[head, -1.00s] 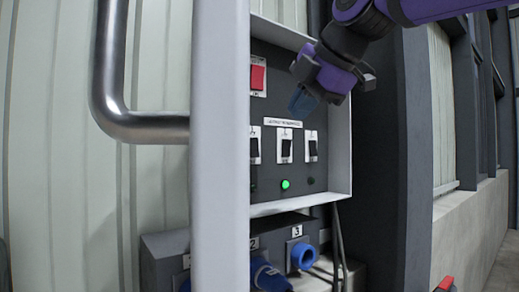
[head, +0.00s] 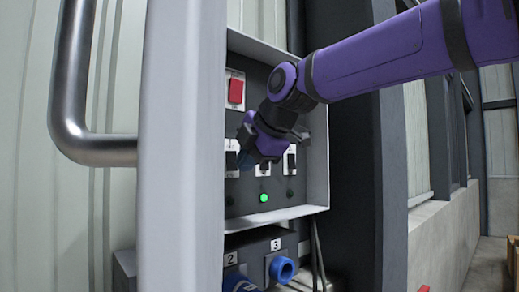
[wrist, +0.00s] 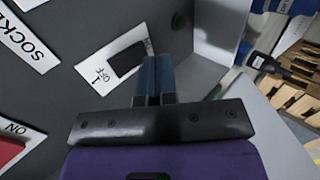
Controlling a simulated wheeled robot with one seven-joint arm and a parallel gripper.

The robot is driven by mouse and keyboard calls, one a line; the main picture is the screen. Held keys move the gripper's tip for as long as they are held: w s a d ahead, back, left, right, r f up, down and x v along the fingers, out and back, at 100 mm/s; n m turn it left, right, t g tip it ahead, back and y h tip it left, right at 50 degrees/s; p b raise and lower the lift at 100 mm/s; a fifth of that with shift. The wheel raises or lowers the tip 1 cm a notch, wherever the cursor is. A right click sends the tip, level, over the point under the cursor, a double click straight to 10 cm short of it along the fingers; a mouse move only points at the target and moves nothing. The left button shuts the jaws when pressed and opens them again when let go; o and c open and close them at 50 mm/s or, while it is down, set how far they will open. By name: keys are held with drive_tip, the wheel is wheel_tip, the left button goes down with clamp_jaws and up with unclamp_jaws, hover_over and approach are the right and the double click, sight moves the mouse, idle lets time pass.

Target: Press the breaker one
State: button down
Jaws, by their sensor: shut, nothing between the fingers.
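The breaker panel (head: 240,200) has a row of three black breaker switches on white plates. The left breaker (head: 231,146) is partly visible beside my gripper (head: 246,160). The middle breaker (head: 265,169) is partly covered by my gripper, and the right one (head: 291,160) is clear. My gripper's blue fingers are shut and empty, at the left part of the row. In the wrist view, the fingers (wrist: 153,75) point at a white plate marked OFF, their tips beside its black switch (wrist: 127,58). I cannot tell whether they touch it.
A red switch (head: 236,91) sits above the breakers. A green lamp (head: 263,198) is lit below the middle one. The box's raised rim (head: 318,150) and the pale upright with its handle (head: 68,90) flank the panel. Blue sockets (head: 282,269) are below.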

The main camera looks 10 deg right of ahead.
sight(232, 161)
drive_tip(key=shift+w+a+f, duration=0.15)
drive_tip(key=shift+w+a, duration=0.45)
drive_tip(key=shift+w, duration=0.25)
drive_tip(key=shift+w+a+f, duration=0.1)
drive_tip(key=shift+w+a, duration=0.05)
drive_tip(key=shift+w, duration=0.05)
drive_tip(key=shift+r, duration=0.95)
